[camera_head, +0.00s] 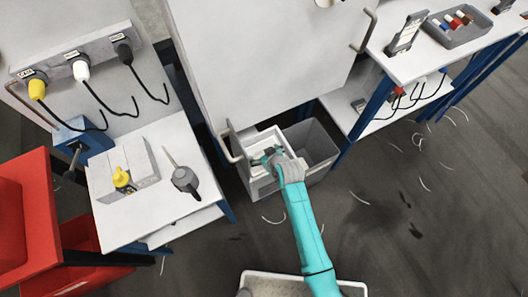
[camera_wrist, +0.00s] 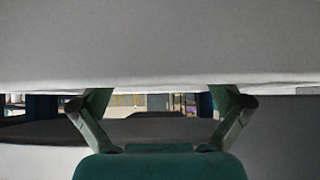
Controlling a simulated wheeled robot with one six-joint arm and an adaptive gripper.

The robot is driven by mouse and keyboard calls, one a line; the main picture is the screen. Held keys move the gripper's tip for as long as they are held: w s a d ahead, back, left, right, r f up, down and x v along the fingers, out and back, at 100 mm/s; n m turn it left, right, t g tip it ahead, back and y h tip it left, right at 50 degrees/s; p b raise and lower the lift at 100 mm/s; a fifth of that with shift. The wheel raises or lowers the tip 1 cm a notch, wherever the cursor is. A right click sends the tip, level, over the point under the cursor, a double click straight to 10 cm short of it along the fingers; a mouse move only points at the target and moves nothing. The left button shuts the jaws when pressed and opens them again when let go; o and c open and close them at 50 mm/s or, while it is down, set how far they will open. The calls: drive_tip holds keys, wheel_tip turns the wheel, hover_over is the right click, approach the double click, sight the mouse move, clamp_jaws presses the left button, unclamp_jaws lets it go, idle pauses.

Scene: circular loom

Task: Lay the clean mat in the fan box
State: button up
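A light box with a white rim (camera_head: 250,179) stands under the large white panel; I take it for the fan box. My gripper (camera_head: 268,156) is over its opening, at the end of my turquoise arm, and hides part of the inside. In the wrist view the fingers of my gripper (camera_wrist: 162,100) stand wide apart, with their tips hidden behind a broad pale grey surface (camera_wrist: 160,45). I cannot tell what that surface is. No thing is clearly held. I cannot pick out the clean mat for sure; a pale patch inside the box is too small to identify.
A grey bin (camera_head: 322,150) stands right beside the box. The big white panel (camera_head: 262,60) rises behind both. A white table with a grey block (camera_head: 140,168) is at left, a bench with a grey tray (camera_head: 462,36) at upper right. Pale curved scraps (camera_head: 360,198) lie on the floor.

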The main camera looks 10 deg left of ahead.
drive_tip(key=v, duration=1.2)
idle(0.4)
drive_tip(key=s+d+r+m+t+h, duration=0.2)
drive_tip(key=s+d+m+t+h, duration=0.15)
drive_tip(key=s+d, duration=1.25)
drive_tip(key=s+d+r+m+t, duration=0.1)
drive_tip(key=s+r+t, duration=0.1)
drive_tip(key=s+r, duration=0.6)
drive_tip(key=s+d+r+m+t+h, duration=0.1)
drive_tip(key=s+d+r+m+t, duration=0.1)
drive_tip(key=s+r, duration=0.6)
drive_tip(key=shift+s, duration=0.45)
